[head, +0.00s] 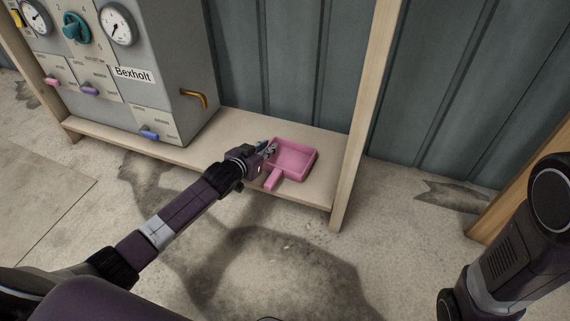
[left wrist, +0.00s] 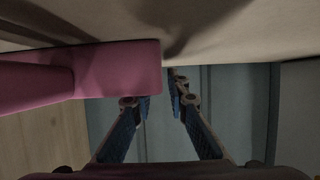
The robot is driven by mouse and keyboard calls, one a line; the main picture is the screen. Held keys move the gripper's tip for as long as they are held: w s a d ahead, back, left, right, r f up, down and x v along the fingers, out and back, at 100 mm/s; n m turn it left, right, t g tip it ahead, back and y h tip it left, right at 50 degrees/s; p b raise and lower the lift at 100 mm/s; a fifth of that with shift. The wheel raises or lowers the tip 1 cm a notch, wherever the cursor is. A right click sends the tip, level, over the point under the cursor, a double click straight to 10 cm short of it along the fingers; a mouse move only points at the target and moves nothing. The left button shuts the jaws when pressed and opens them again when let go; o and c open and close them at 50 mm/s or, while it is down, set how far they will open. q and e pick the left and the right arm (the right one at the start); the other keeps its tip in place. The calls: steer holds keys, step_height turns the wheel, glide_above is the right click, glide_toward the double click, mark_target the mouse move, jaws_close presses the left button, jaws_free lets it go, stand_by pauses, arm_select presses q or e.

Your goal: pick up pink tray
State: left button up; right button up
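The pink tray (head: 295,158), shallow and square with a short handle (head: 273,179), lies on the right end of the low wooden shelf. My left gripper (head: 267,149) is at the tray's left edge in the head view. In the left wrist view the tray (left wrist: 120,72) fills the left side, and its end overlaps the tip of one finger. The blue-padded fingers (left wrist: 160,97) stand apart, with a gap between them. I cannot tell whether they touch the tray. My right gripper is not in view.
A wooden post (head: 362,120) rises just right of the tray. The concrete floor (head: 290,265) in front is clear.

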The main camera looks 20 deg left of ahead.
arm_select(q)
jaws_close()
steer(key=shift+r, duration=0.1)
